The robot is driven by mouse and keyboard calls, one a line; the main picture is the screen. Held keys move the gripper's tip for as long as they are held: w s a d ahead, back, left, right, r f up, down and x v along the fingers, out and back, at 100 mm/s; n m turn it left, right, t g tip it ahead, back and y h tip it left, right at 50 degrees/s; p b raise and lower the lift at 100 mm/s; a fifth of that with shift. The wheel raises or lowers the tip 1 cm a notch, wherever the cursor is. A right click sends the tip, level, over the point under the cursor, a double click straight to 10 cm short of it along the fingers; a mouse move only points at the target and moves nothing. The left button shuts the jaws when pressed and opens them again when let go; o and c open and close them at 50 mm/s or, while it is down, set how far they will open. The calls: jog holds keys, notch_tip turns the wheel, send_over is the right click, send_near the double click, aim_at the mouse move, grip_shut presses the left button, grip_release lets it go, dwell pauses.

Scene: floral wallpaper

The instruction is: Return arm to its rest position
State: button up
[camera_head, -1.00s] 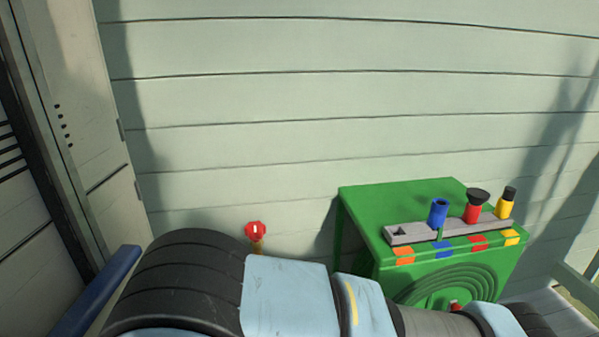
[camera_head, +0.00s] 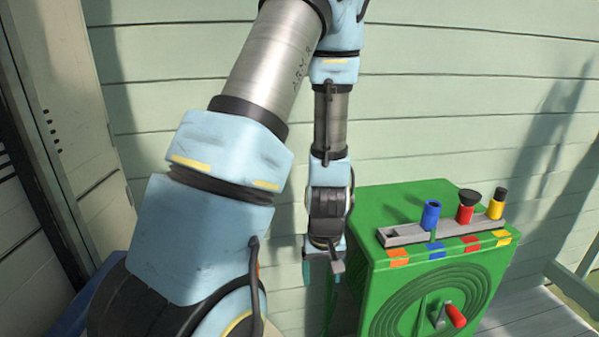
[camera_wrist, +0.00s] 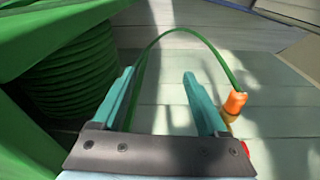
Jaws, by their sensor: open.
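My gripper (camera_head: 322,285) hangs pointing down just left of the green hose cabinet (camera_head: 440,285). Its two teal fingers (camera_wrist: 157,75) are apart in the wrist view, with nothing held between them. My arm rises from the lower left of the head view, bends at the top and comes down to the gripper. In the wrist view a thin green hose (camera_wrist: 185,32) arches beyond the fingers to an orange connector (camera_wrist: 235,102) at the right, clear of the fingers. A brass and red part shows below the connector, partly cut off by the gripper body.
A grey rack (camera_head: 405,238) on the cabinet holds a blue nozzle (camera_head: 431,214), a red nozzle (camera_head: 466,207) and a yellow nozzle (camera_head: 496,205). A red crank handle (camera_head: 456,315) sticks out of the front. A plank wall (camera_head: 470,120) stands behind. Coiled hose (camera_wrist: 72,75) is beside the fingers.

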jog(key=a+r+m, duration=0.2)
jog(key=a+r, duration=0.9)
jog(key=r, duration=0.5)
notch_tip(320, 180, up, 15)
jog(key=p, duration=1.4)
jog(key=shift+s+a+p, duration=0.15)
jog(key=shift+a+p, duration=0.25)
